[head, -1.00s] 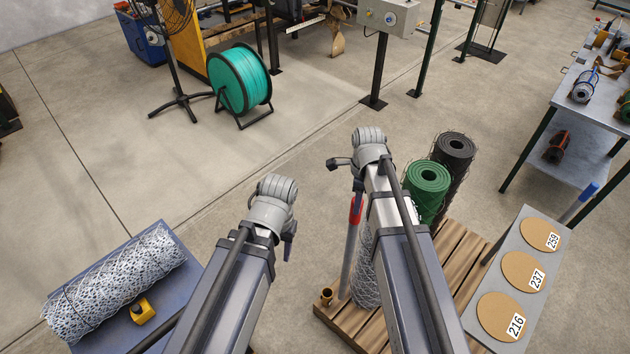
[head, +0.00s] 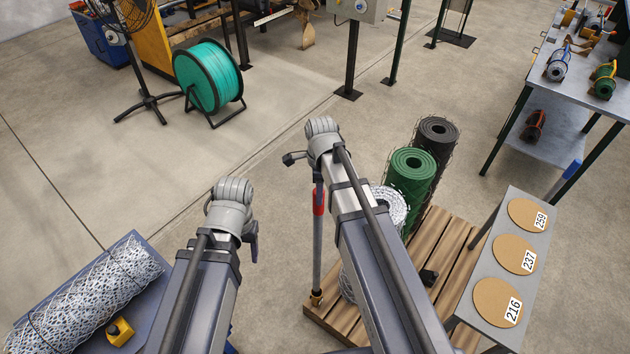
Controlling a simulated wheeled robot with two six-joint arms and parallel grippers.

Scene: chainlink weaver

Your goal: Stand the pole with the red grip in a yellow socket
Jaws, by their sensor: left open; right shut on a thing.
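The pole (head: 317,245) is a grey shaft with a red grip (head: 319,203) near its top, and it stands about upright. My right gripper (head: 318,180) is shut on it just above the red; the wrist partly hides the fingers. The pole's lower end meets a small yellow-brass socket (head: 316,299) at the pallet's left corner. I cannot tell whether the tip is inside it or just in front of or behind it. My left gripper (head: 254,243) is open and empty, over the floor to the left, apart from the pole.
The wooden pallet (head: 455,240) bears a green roll (head: 410,178), a black roll (head: 437,138), a wire-mesh roll (head: 391,204) and a small dark object (head: 429,277). A grey stand with round discs (head: 508,218) is at right. A mesh roll (head: 85,290) and yellow block (head: 119,331) lie at left.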

